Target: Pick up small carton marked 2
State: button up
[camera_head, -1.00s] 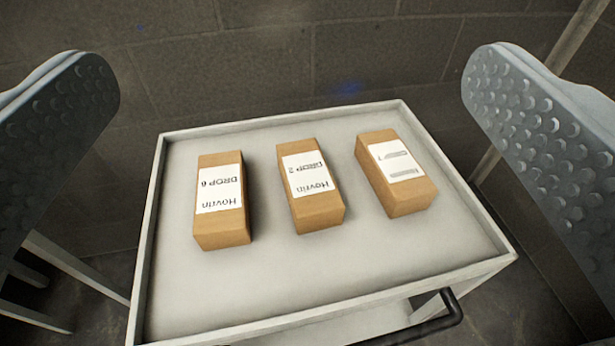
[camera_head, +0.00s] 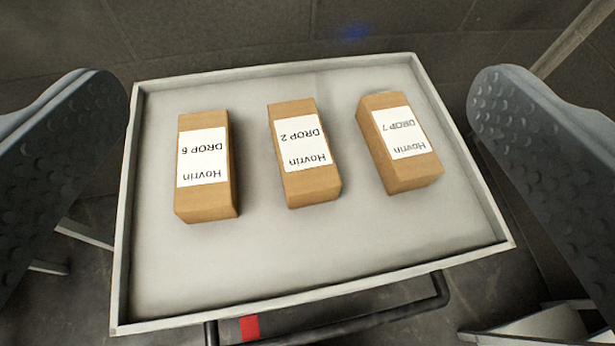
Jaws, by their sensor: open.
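The small carton marked 2 (camera_head: 306,188) is brown with a white label that reads Hovrin DROP 2, upside down in the view. It lies in the middle of a row of three cartons on a pale grey tray-topped trolley (camera_head: 390,275). My gripper (camera_head: 299,150) shows as two grey, dimpled fingers at the left and right edges of the view. The fingers are wide apart with nothing held between them. The cartons show between them, farther from the camera. No finger visibly touches a carton.
A carton marked 6 (camera_head: 206,205) lies left of carton 2, and one marked 7 (camera_head: 413,176) lies right of it, each with a gap between. The tray has a raised rim. A dark handle (camera_head: 375,318) runs along its near side. A block wall (camera_head: 230,35) stands behind.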

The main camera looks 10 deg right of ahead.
jog(key=w+f+n+g, duration=0.1)
jog(key=w+f+g, duration=0.6)
jog(key=w, duration=0.6)
jog(key=n+g, duration=0.1)
jog(key=g, duration=0.6)
send_over(302, 141)
notch_tip(302, 141, down, 10)
jog(key=f, duration=1.2)
jog(key=shift+w+d, duration=0.25)
jog(key=shift+w, duration=0.15)
jog(key=shift+s+a+f, duration=0.15)
jog(key=shift+s+f, duration=0.05)
jog(key=shift+f, duration=1.15)
jog(key=shift+s+a+f, duration=0.1)
jog(key=shift+s+f, duration=0.1)
jog(key=shift+f, duration=1.15)
jog(key=c, duration=1.3)
